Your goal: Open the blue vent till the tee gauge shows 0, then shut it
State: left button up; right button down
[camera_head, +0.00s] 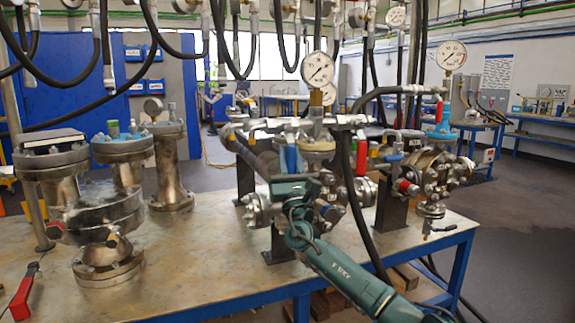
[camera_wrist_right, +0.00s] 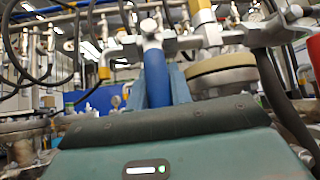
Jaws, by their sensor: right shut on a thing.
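In the wrist view the blue handle (camera_wrist_right: 156,78) rises between my fingers below a metal fitting. My right gripper (camera_head: 291,172) is shut on this handle, with the green wrist below it. A round white gauge (camera_head: 317,69) stands above the same assembly on a yellow-banded stem, and looks to be the tee gauge. Its dark needle lies on a diagonal, but the reading is too small to tell. My left gripper is not in view.
Another gauge (camera_head: 451,55) stands at the right above a blue valve (camera_head: 440,132). Red handles (camera_head: 361,157) sit close to the right of my gripper. Flanged vessels (camera_head: 100,205) stand at the left of the table (camera_head: 190,270). Black hoses hang overhead and beside the assembly.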

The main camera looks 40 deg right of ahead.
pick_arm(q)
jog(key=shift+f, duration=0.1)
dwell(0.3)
pick_arm(e)
jog(key=c, duration=1.3)
grip_release()
jog(key=shift+o, duration=0.2)
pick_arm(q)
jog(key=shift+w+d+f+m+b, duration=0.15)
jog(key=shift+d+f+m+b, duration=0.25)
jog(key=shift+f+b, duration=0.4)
pick_arm(e)
jog(key=v, duration=1.3)
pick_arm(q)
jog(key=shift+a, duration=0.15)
pick_arm(e)
jog(key=shift+f, duration=0.1)
